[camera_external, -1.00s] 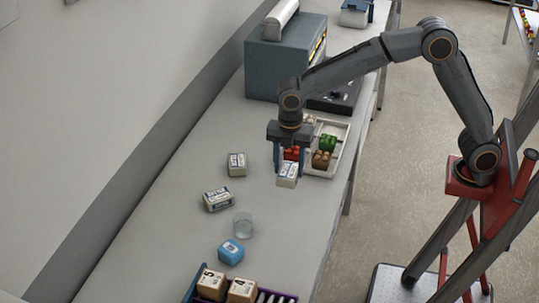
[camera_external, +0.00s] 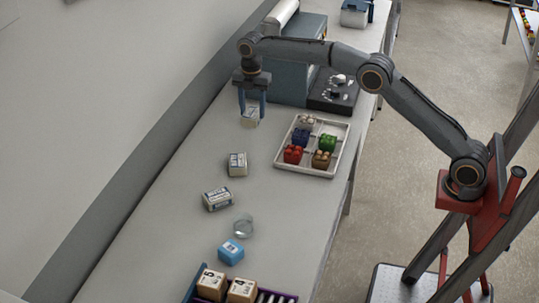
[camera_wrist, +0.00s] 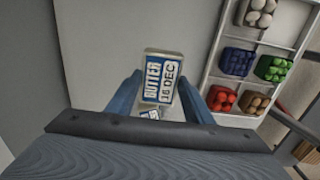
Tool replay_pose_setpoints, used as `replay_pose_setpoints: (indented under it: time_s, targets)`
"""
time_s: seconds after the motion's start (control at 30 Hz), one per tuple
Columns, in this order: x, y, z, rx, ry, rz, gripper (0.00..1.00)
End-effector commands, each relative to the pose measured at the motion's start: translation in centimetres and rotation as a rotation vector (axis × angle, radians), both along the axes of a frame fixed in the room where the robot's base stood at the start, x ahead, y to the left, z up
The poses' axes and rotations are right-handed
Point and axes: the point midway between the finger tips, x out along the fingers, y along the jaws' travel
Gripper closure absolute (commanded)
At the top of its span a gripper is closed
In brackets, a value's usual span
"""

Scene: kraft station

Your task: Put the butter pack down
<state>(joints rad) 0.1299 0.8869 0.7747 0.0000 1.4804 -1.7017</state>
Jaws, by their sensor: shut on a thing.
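My gripper (camera_external: 251,112) is shut on a white-and-blue butter pack (camera_external: 249,118), low over the far part of the bench, left of the sectioned tray. In the wrist view the butter pack (camera_wrist: 162,75) shows between my two blue fingers, its label reading "BUTTER 16 DEC". A smaller white-and-blue patch shows just below it between the fingers; I cannot tell whether it is part of the same pack. Whether the pack touches the bench is not clear. Two other white-and-blue packs, one upper (camera_external: 237,165) and one lower (camera_external: 217,199), sit apart nearer the camera.
A blue-grey machine (camera_external: 313,38) and a black board (camera_external: 333,106) stand behind. A glass (camera_external: 243,226), a blue pack (camera_external: 231,252) and a purple crate (camera_external: 289,296) are nearer. Bench (camera_external: 210,135) is clear around my gripper.

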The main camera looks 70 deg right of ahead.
Motion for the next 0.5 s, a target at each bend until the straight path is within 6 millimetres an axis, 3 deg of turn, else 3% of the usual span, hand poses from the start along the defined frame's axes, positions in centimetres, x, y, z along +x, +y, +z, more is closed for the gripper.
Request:
replay_pose_setpoints:
  time_s: [0.2, 0.5]
  targets:
    - [-0.1, 0.0, -3.7, 0.000, 0.003, 0.000, 0.83]
    - [-0.1, 0.1, -6.3, 0.000, 0.002, 0.000, 0.83]
